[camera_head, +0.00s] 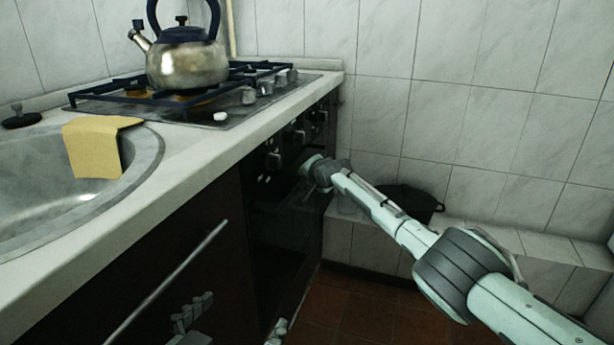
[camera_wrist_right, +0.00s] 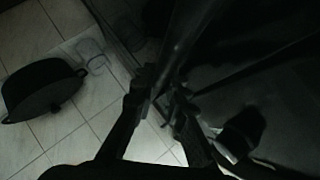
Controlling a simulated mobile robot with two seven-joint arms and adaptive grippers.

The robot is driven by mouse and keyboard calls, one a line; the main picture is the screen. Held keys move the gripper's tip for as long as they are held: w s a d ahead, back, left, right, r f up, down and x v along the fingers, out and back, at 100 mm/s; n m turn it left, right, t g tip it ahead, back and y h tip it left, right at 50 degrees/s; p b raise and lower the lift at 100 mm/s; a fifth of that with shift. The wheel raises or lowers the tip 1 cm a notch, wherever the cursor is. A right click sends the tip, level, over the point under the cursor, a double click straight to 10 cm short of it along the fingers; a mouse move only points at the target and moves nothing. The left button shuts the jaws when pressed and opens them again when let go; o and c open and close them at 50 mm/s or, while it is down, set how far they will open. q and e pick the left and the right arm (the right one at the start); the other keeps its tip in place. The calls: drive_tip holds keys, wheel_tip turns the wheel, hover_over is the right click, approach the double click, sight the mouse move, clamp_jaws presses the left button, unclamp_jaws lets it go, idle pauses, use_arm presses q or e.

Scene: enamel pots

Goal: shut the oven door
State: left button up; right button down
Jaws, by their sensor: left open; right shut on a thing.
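The dark oven door (camera_head: 285,235) is below the knobs at the end of the counter. It looks close to upright; whether a gap remains at its top cannot be told. My right gripper (camera_head: 314,170) is at the top of the oven front, its fingers mostly hidden behind the wrist. In the right wrist view my right gripper (camera_wrist_right: 163,103) is shut on a dark bar, apparently the door handle (camera_wrist_right: 183,40). My left gripper (camera_head: 278,330) is open low in front of the oven, cut by the bottom edge. A dim reflection of a gripper seems to show on the cabinet.
A kettle (camera_head: 187,62) stands on the gas hob (camera_head: 225,112). A yellow cloth (camera_head: 97,146) hangs over the sink (camera_head: 55,200) rim. A dark pot (camera_head: 412,203) and a glass (camera_head: 347,203) stand on the tiled ledge (camera_head: 480,235) right of the oven. Red floor (camera_head: 365,315) shows below.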

drive_tip(key=shift+a+r, duration=0.7)
drive_tip(key=shift+a, duration=0.15)
drive_tip(key=c, duration=1.9)
unclamp_jaws()
drive_tip(key=shift+o, duration=0.5)
drive_tip(key=shift+a+f, duration=0.1)
drive_tip(key=shift+a, duration=0.05)
drive_tip(key=shift+s, duration=0.25)
drive_tip(key=d+v, duration=0.1)
drive_tip(key=v, duration=1)
drive_tip(key=shift+s+d+f, duration=0.2)
